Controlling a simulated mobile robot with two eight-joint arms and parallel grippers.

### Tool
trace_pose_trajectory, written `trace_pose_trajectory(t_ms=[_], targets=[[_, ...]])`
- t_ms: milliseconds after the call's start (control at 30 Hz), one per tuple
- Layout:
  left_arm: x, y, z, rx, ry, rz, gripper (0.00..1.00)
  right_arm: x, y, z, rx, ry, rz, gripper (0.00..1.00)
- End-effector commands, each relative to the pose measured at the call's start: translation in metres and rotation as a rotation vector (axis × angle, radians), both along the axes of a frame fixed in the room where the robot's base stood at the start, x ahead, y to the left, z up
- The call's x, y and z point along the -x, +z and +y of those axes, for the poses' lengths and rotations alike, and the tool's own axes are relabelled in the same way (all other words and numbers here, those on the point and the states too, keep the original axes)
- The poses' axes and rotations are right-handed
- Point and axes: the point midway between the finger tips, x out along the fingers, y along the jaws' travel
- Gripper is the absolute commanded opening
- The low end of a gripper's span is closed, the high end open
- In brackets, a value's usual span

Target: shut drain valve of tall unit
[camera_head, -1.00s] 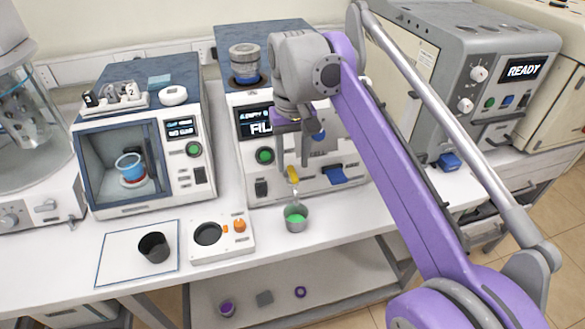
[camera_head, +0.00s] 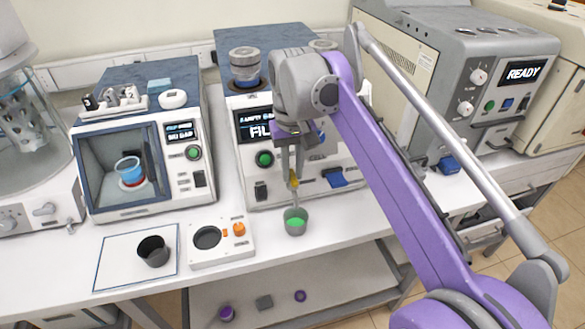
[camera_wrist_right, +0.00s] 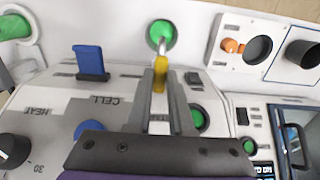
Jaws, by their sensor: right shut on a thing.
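My right gripper (camera_head: 292,172) points down in front of the tall unit (camera_head: 275,105), the middle machine with the lit display. Its fingers are shut on the yellow lever (camera_head: 294,181) of the drain valve, low on the unit's front. In the right wrist view the yellow lever (camera_wrist_right: 161,72) sits between the fingertips. My left gripper is not in view.
A blue lever (camera_head: 336,178) sticks out to the right of the yellow one. A control pad (camera_head: 221,254) and a dark cup (camera_head: 153,252) on a white mat are to the left on the bench. The "READY" machine (camera_head: 470,90) stands to the right.

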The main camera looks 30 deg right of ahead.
Motion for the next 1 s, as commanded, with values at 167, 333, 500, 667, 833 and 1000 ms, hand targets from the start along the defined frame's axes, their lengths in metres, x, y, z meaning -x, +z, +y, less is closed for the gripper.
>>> trace_pose_trajectory(t_ms=[167,333,500,667,833,1000], targets=[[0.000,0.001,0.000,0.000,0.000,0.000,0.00,0.000,0.000,0.000,0.000,-0.008,0.000,0.00],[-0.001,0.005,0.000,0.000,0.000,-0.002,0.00,0.000,0.001,0.000,0.000,-0.055,0.000,0.00],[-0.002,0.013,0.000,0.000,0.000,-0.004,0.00,0.000,0.002,0.000,0.001,-0.154,0.001,0.00],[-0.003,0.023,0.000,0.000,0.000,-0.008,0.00,0.000,0.003,0.000,0.000,-0.289,0.001,0.00],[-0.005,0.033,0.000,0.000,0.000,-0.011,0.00,0.000,0.003,0.000,0.000,-0.451,0.002,0.00],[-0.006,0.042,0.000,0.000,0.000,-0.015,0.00,0.000,0.003,0.000,0.000,-0.612,0.001,0.00]])
